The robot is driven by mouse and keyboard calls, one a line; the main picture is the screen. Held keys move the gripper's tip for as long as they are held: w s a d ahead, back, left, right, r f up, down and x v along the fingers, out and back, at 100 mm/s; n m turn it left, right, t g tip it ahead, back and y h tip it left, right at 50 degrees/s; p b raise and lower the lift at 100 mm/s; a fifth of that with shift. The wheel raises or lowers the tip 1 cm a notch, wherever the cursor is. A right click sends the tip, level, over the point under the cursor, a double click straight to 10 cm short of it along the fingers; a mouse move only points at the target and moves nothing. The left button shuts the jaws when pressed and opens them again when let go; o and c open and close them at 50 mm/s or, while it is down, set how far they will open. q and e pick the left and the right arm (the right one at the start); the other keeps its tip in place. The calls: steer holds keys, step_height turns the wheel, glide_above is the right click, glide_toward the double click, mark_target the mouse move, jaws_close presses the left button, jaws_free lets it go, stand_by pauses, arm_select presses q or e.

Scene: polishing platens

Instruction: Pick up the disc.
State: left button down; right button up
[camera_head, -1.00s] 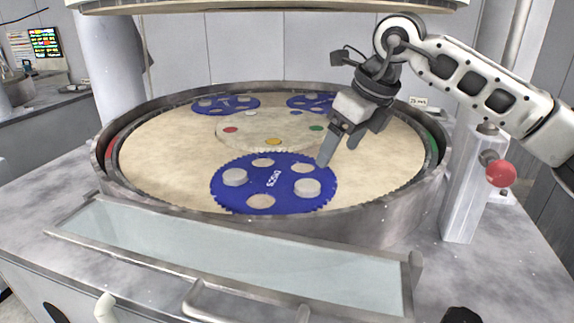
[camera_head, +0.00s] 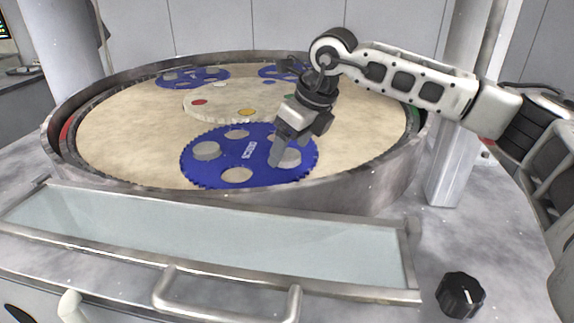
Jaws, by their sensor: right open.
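A blue toothed carrier (camera_head: 228,160) with round holes lies at the front of the round platen. One grey disc (camera_head: 206,150) sits in its left hole. Another grey disc (camera_head: 290,157) sits in its right hole, partly hidden by my right gripper. My right gripper (camera_head: 277,158) is open and points down at this right disc, with its fingers overlapping the disc's left side. I cannot tell whether the fingers touch it. My left gripper is not in view.
The platen has a raised metal rim (camera_head: 350,190). Two more blue carriers stand at the back, one at the left (camera_head: 192,77). A pale centre plate with coloured dots (camera_head: 215,105) lies between. A glass-like tray (camera_head: 210,235) and a black knob (camera_head: 460,294) are in front.

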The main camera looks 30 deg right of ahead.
steer(key=shift+w+a+f, duration=0.1)
steer(key=shift+w+f, duration=0.15)
steer(key=shift+f, duration=0.55)
steer(key=c, duration=1.1)
steer(key=shift+s, duration=0.1)
